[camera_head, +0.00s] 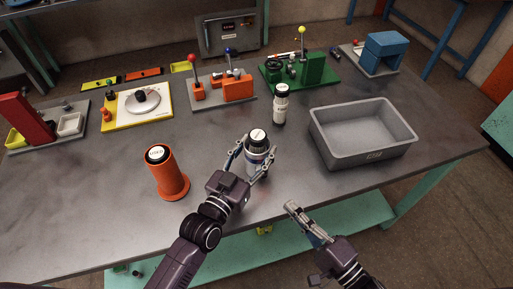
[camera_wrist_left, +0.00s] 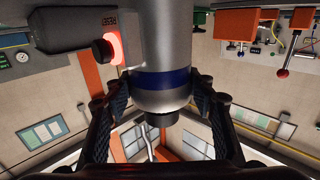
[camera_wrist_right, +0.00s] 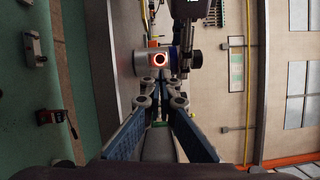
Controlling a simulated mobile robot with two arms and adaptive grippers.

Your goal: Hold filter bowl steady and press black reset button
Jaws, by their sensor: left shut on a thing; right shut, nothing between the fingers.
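The filter bowl (camera_head: 256,158) is a silver cylinder with a blue band and black cap, upright near the table's front edge. My left gripper (camera_head: 254,150) is shut around it; the left wrist view shows a finger on either side of the bowl (camera_wrist_left: 162,100). The black reset button (camera_wrist_left: 103,51) with a glowing red ring projects from the bowl's side. The right wrist view shows this button (camera_wrist_right: 160,59) facing my right gripper (camera_wrist_right: 161,98). My right gripper (camera_head: 292,208) is shut and empty, apart from the bowl, below and right of it. The head view hides the button.
An orange container (camera_head: 166,178) stands left of the bowl, and a white bottle with a dark cap (camera_head: 281,105) behind it. A grey bin (camera_head: 328,146) is at right. Several fixtures line the table's back. Bare tabletop (camera_head: 105,220) lies at front left.

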